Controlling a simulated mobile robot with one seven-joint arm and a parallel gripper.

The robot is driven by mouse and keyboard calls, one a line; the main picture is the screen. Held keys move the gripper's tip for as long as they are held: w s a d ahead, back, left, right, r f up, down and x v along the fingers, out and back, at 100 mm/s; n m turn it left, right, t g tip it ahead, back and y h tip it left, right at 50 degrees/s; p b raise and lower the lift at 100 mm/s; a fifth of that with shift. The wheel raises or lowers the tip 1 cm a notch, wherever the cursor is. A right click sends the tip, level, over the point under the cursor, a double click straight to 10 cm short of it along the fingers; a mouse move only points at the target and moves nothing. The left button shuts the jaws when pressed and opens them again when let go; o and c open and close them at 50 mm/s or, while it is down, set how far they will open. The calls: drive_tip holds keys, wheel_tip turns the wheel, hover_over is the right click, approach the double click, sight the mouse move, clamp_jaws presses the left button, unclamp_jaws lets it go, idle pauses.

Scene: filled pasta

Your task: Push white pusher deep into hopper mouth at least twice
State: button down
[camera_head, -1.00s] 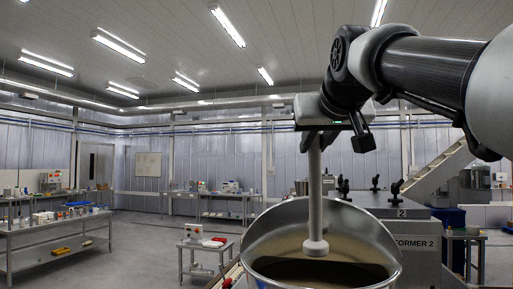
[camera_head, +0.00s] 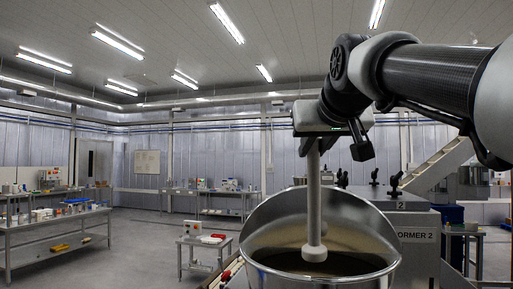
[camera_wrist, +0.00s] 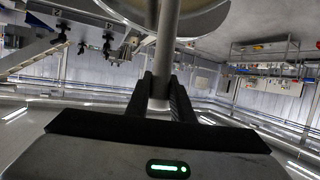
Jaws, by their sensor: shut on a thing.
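The white pusher (camera_head: 314,200) is a long rod with a round disc at its lower end. It hangs upright from my gripper (camera_head: 313,140), which is shut on its upper part. In the wrist view the fingers (camera_wrist: 160,95) close on the pusher's shaft (camera_wrist: 167,45). The steel hopper (camera_head: 277,222) is a wide round bowl at the lower middle. The pusher's disc shows within the outline of the hopper mouth, in front of the far inner wall and above the dark area inside. I cannot tell the disc's exact depth. The hopper rim also shows in the wrist view (camera_wrist: 213,22).
A grey machine marked 2 (camera_head: 415,222) with black knobs stands right behind the hopper. A small table (camera_head: 205,242) stands to the left, and a long bench (camera_head: 55,228) stands farther left. The floor between them is clear.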

sight(316, 220)
drive_tip(key=shift+w+d+f+b, duration=0.1)
drive_tip(key=shift+w+f+b, duration=0.15)
drive_tip(key=shift+f+b, duration=2.3)
drive_tip(key=shift+w+d+f+b, duration=0.1)
drive_tip(key=shift+w+f+b, duration=0.1)
drive_tip(key=shift+f+b, duration=2.3)
drive_tip(key=shift+w+d+f+b, duration=0.1)
drive_tip(key=shift+w+f+b, duration=0.15)
drive_tip(key=shift+f+b, duration=2.3)
drive_tip(key=shift+f+p, duration=0.5)
drive_tip(key=shift+p, duration=0.15)
drive_tip(key=r+p, duration=0.2)
drive_tip(key=r, duration=0.1)
drive_tip(key=r+p, duration=0.3)
drive_tip(key=s+r+p, duration=0.1)
drive_tip(key=r+p, duration=0.2)
drive_tip(key=r, duration=0.1)
drive_tip(key=shift+a, duration=0.2)
drive_tip(key=shift+f, duration=0.15)
drive_tip(key=f+b, duration=0.2)
drive_tip(key=f, duration=0.1)
drive_tip(key=f+b, duration=0.3)
drive_tip(key=w+f+b, duration=0.1)
drive_tip(key=f+b, duration=0.1)
drive_tip(key=f, duration=0.1)
drive_tip(key=shift+d+f+b, duration=0.15)
drive_tip(key=shift+b, duration=0.2)
